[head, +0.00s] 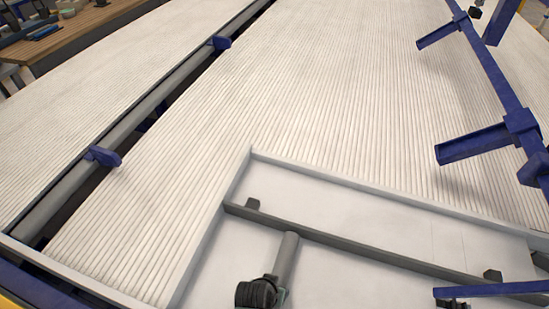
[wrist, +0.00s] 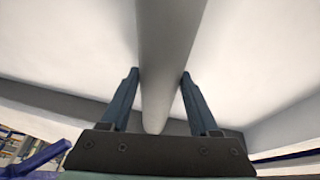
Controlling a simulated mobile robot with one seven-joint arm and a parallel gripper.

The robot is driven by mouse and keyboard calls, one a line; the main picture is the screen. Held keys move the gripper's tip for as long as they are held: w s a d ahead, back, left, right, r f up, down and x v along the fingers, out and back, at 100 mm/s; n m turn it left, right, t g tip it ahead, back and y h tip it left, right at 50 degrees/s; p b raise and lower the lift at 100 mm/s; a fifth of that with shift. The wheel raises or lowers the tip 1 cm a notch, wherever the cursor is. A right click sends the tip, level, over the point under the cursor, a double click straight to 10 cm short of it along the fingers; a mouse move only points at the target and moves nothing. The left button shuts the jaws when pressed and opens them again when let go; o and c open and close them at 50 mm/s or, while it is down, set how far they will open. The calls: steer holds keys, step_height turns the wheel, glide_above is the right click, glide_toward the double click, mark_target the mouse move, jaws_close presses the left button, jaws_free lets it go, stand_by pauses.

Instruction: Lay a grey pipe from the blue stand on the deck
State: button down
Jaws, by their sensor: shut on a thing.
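A grey pipe (head: 287,258) shows at the bottom middle of the head view, over the white framed panel. It points away from me. In the wrist view the grey pipe (wrist: 170,55) runs between the two dark blue fingers of my gripper (wrist: 159,76). My gripper is shut on it; in the head view only its dark end (head: 262,291) shows. I cannot tell whether the pipe touches the panel. A blue stand (head: 490,65) with several side arms rises at the right; no pipe shows on its visible arms. The ribbed white deck (head: 300,90) fills the middle.
A long grey pipe (head: 68,190) lies in a dark channel at the left, with blue brackets (head: 103,156) over it. A grey bar (head: 370,252) with small black blocks crosses the framed panel. A wooden table (head: 75,30) stands far left. The ribbed surface is clear.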

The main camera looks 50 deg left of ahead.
steer(key=shift+f, duration=0.5)
steer(key=shift+c, duration=0.2)
jaws_free()
steer(key=p+v, duration=0.1)
steer(key=v, duration=1.2)
steer(key=shift+p, duration=0.4)
steer(key=shift+w+a, duration=0.1)
